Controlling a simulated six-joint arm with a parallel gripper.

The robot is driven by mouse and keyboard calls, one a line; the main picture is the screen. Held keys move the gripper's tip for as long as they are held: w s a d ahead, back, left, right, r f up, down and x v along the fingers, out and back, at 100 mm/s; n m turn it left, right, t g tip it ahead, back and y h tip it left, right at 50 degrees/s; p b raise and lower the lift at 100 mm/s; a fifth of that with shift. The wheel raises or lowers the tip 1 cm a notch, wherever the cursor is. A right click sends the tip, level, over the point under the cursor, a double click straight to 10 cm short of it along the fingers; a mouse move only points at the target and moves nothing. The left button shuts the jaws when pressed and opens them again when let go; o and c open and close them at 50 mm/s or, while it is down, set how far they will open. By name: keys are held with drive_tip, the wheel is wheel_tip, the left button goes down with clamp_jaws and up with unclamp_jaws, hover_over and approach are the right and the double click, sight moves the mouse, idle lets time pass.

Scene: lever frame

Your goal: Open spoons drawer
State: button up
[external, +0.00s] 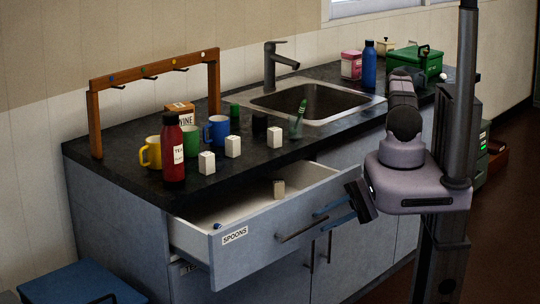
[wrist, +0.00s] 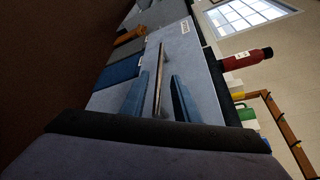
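The spoons drawer (external: 258,248), labelled SPOONS, is pulled well out of the grey counter in the external view. Its front also shows in the wrist view (wrist: 172,38), with the label at the upper end. A dark bar handle (external: 294,233) runs along the front. My gripper (external: 319,221) is at the handle's right end, its two blue fingers apart. In the wrist view the handle (wrist: 163,62) lies between the fingers of my gripper (wrist: 160,78), with visible gaps on both sides.
Inside the drawer are a small pale block (external: 279,188) and a small blue item (external: 217,226). A red bottle (external: 173,148), mugs and white blocks stand on the dark counter (external: 120,172) above. A blue box (external: 82,286) stands on the floor at the lower left.

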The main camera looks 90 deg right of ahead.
sight(311, 226)
drive_tip(key=shift+p+x, duration=0.8)
drive_tip(key=shift+x, duration=2.8)
drive_tip(key=shift+f, duration=0.1)
clamp_jaws()
